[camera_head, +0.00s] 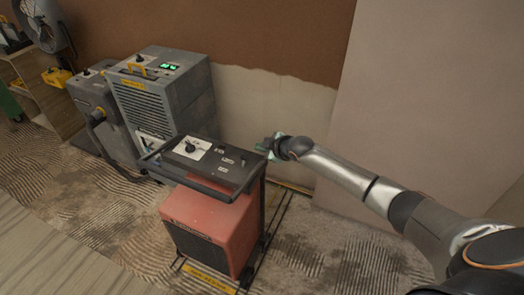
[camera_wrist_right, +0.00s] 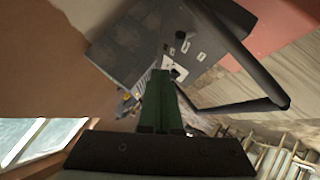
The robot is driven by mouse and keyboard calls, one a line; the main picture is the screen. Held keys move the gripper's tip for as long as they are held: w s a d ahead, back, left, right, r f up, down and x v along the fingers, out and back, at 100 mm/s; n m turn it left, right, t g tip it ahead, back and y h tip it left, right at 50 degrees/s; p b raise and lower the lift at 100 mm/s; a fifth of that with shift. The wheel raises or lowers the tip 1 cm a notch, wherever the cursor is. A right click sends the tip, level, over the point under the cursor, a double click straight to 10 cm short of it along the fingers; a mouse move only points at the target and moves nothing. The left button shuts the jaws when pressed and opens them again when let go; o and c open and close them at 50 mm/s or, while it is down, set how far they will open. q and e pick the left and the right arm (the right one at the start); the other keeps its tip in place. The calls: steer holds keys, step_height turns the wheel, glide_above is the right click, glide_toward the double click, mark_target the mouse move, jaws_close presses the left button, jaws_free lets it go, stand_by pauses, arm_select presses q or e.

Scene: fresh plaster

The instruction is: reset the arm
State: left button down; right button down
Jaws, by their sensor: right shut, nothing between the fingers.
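My right arm (camera_head: 345,172) reaches in from the right edge in the head view, stretched toward the middle. Its gripper (camera_head: 265,147) is at the right rear corner of the red machine's dark control panel (camera_head: 224,160); I cannot tell whether it touches. In the right wrist view the green fingers (camera_wrist_right: 161,78) are together with nothing between them. The panel, with its knob and white labels, shows beyond them in that view. My left gripper is not in view.
The red machine (camera_head: 212,222) has a black tubular handle around its top. Grey machines (camera_head: 165,98) stand behind it to the left, by the half-plastered wall (camera_head: 262,105). A pale board (camera_head: 425,85) stands behind my arm. Patterned floor (camera_head: 335,250) is clear at the lower right.

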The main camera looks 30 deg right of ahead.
steer(key=shift+s+d+r, duration=0.15)
steer(key=shift+s+r, duration=0.15)
stand_by(0.4)
steer(key=s+a+f+m+g+y, duration=0.1)
steer(key=s+a+f, duration=0.4)
steer(key=s+a, duration=0.15)
steer(key=s+a+f+m+y, duration=0.1)
steer(key=s+a+f, duration=0.5)
steer(key=s, duration=0.2)
steer(key=s+a+f+m+h, duration=0.1)
steer(key=s+m, duration=0.5)
steer(key=s, duration=1.4)
steer(key=shift+s+f, duration=0.25)
steer(key=shift+f, duration=0.2)
